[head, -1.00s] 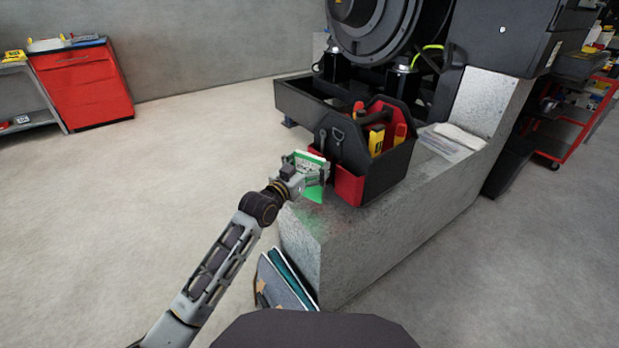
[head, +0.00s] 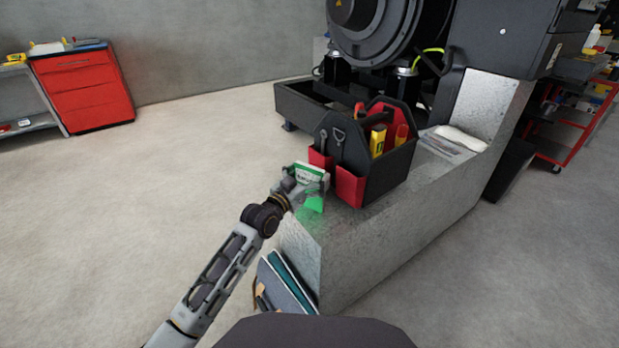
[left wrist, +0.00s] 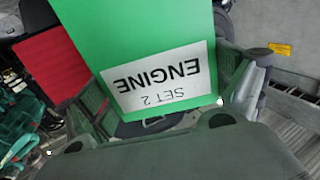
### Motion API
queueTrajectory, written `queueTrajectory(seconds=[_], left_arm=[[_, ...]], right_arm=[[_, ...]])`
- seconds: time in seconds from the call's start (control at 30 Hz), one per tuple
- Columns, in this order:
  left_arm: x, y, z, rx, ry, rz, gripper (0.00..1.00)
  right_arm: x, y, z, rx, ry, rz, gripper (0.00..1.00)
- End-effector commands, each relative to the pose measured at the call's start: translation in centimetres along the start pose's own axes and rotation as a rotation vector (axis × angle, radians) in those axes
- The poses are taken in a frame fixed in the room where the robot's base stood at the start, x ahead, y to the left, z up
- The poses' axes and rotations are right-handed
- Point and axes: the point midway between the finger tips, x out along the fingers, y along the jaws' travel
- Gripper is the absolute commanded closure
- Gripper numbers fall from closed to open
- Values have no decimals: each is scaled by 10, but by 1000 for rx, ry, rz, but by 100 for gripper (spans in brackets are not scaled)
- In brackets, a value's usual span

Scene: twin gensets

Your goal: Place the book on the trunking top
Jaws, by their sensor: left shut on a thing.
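A green book (head: 314,204) with a white label is in my left gripper (head: 306,190), over the near left end of a grey speckled block. In the left wrist view the green book (left wrist: 140,30) fills the upper middle, and its label reads "SET 2 ENGINE" upside down. The left gripper is shut on it, with fingers on both sides of the label. The block's top (head: 375,212) is bare near the front edge; I cannot tell whether the book touches it. My right gripper is out of view.
A black and red tool bag (head: 350,188) with tools stands on the block, close right of the book. Papers and a white cloth (head: 460,138) lie farther back. Folders (head: 285,285) lean at the block's near end. A large black machine (head: 375,30) stands behind.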

Motion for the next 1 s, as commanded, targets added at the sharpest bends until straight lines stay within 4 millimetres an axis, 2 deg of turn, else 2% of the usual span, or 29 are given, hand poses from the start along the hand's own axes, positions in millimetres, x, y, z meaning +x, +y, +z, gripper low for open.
queueTrajectory(seconds=[0.3,0.33,0.37,0.87,1.0], left_arm=[[0,0,2,0,1,0,37],[0,0,2,0,0,0,4],[0,0,2,0,0,0,0],[0,0,-1,0,0,0,0],[-6,0,0,-1,-2,-1,0]], right_arm=[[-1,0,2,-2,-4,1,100],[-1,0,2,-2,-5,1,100],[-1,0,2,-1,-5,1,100],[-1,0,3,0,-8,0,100],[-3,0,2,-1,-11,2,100]])
